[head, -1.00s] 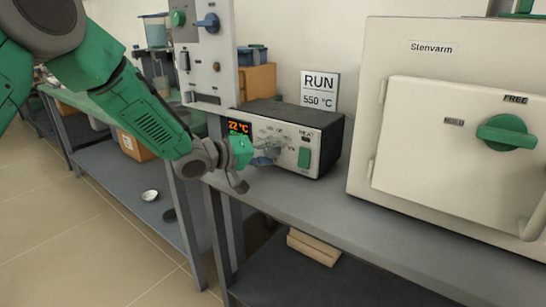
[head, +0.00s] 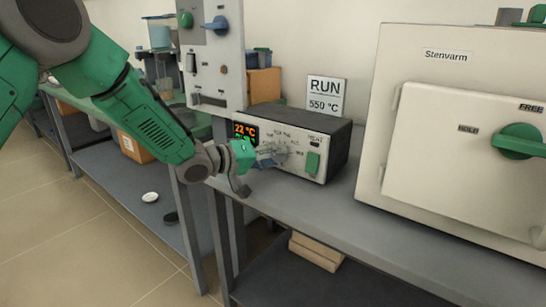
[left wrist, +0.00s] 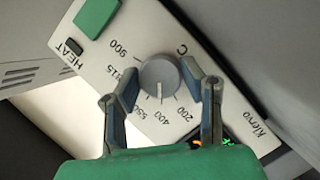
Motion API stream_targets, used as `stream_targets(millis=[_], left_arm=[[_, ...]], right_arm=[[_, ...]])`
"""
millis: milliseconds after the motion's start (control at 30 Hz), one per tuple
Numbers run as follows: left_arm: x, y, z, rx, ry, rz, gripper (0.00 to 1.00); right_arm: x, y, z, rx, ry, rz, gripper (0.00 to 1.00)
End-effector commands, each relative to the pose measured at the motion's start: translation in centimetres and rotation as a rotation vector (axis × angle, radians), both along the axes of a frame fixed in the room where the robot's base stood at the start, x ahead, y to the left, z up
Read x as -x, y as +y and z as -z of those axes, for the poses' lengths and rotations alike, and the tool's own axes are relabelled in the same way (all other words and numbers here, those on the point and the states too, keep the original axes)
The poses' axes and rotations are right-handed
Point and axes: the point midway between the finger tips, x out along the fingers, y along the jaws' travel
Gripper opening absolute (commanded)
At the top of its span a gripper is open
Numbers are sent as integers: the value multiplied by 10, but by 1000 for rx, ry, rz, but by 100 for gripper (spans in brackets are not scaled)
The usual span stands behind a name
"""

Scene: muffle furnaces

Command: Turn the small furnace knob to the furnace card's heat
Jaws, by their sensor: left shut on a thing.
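The small furnace's control box (head: 335,140) stands on the bench, its orange display reading 22 °C. The dial also bears 200, 550, 815 and 900; the 550 is partly hidden by a finger. My left gripper (left wrist: 161,82) is shut on the knob, one finger on each side; in the head view, the gripper (head: 262,160) partly covers the dial. The card (head: 325,95) behind the box reads RUN 550 °C. My right gripper is out of view.
A large white Stenvarm furnace (head: 450,90) with a green handle stands to the right. A grey panel (head: 213,60) with green and blue knobs rises behind my left gripper. The bench (head: 300,205) is clear in front of the box.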

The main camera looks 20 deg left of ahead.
Motion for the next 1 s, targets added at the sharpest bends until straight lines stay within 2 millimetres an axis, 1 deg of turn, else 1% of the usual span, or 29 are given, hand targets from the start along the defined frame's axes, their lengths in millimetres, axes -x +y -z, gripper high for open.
stream_targets(millis=[33, 167, 267, 600, 800, 1000], left_arm=[[1, 2, 4, -6, 6, -3, 7], [1, 2, 3, -21, 4, -5, 7], [1, 3, 1, -52, -7, -5, 7], [1, 3, -1, -254, -81, -6, 7], [1, 3, -1, -374, -126, -7, 7], [1, 3, 0, -455, -158, -8, 7]], right_arm=[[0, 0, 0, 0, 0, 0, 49], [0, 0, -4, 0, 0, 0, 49], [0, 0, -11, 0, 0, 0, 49], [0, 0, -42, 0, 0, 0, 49], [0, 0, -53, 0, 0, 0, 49], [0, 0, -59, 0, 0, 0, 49]])
